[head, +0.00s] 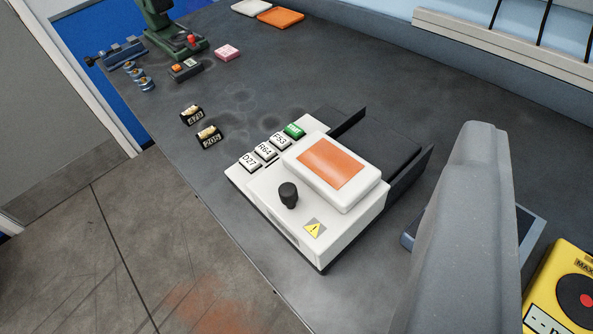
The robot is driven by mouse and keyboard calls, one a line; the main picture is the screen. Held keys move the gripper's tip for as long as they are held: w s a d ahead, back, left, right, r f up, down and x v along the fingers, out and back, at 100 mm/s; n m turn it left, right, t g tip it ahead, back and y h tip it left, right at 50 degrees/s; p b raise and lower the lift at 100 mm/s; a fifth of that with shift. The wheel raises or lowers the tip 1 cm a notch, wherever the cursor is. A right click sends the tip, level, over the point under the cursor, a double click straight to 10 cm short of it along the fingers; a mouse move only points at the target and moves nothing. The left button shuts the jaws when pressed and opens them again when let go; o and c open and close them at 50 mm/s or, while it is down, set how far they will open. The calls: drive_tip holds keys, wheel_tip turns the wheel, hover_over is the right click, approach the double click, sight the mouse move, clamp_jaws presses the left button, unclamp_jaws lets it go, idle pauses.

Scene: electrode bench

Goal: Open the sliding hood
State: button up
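The sliding hood (333,165) appears to be the white raised cover with an orange window on a white bench device (262,205). Dark side rails (410,185) and a dark flat surface lie behind it. A black knob (288,194) stands on the device in front of the hood. The hood sits over the front part of the rails. A large grey part of my arm or gripper (465,235) rises at the right, apart from the hood in the picture. I cannot make out two fingertips or anything held.
Labelled blocks (265,151) and a green one (293,131) line the device's left edge. Two small black holders (208,137) stand left of it. A yellow meter (562,290) is at lower right. A green machine (172,28) stands far left. The bench behind the device is clear.

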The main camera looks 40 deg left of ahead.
drive_tip(key=shift+o, duration=0.7)
drive_tip(key=n+g+y+p, duration=0.2)
drive_tip(key=n+g+p, duration=0.6)
drive_tip(key=p, duration=2.3)
hover_over(286, 191)
drive_tip(key=s+d, duration=0.3)
drive_tip(key=s, duration=0.2)
wheel_tip(286, 191, down, 9)
drive_tip(key=m+g, duration=0.3)
drive_tip(key=x, duration=1.4)
drive_tip(key=shift+s+a+f, duration=0.2)
drive_tip(key=shift+s, duration=0.05)
